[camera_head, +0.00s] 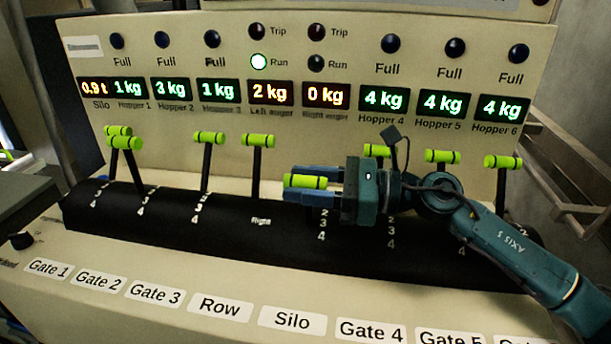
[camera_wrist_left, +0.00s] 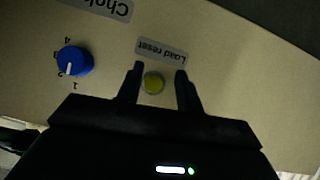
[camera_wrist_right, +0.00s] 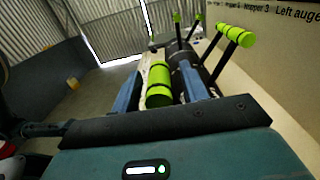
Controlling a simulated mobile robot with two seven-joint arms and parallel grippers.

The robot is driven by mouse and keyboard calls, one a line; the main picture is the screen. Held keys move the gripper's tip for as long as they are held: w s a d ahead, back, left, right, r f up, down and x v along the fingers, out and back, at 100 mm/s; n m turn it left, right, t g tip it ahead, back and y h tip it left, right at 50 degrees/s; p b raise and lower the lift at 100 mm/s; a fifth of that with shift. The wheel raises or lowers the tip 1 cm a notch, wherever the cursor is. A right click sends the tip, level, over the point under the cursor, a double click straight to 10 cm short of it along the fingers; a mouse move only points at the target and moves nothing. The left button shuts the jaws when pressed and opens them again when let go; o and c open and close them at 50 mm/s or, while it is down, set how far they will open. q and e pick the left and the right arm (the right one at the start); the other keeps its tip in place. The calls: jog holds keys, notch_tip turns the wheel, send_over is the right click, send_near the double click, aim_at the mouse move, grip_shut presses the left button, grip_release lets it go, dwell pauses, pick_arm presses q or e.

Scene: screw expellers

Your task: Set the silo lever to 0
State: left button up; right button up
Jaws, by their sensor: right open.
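The silo lever has a lime-green handle (camera_head: 305,181) and is the fifth lever from the left, above the Silo label (camera_head: 292,320). Its handle sits lower than those of its neighbours. My right gripper (camera_head: 312,187) is at this handle, with its fingers pointing left in the head view. In the right wrist view the green handle (camera_wrist_right: 159,82) lies between the open fingers (camera_wrist_right: 162,92). Contact with the fingers cannot be told. The scale numbers at the lever's base are partly hidden by my gripper. My left gripper (camera_wrist_left: 159,90) shows only in its wrist view, open.
The Row lever (camera_head: 258,140) stands close on the left and the Gate 4 lever (camera_head: 377,150) just behind my right wrist. Several other green-handled levers line the black curved cover (camera_head: 180,222).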

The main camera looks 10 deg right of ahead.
jog(key=shift+a, duration=0.1)
jog(key=shift+c, duration=0.4)
grip_shut()
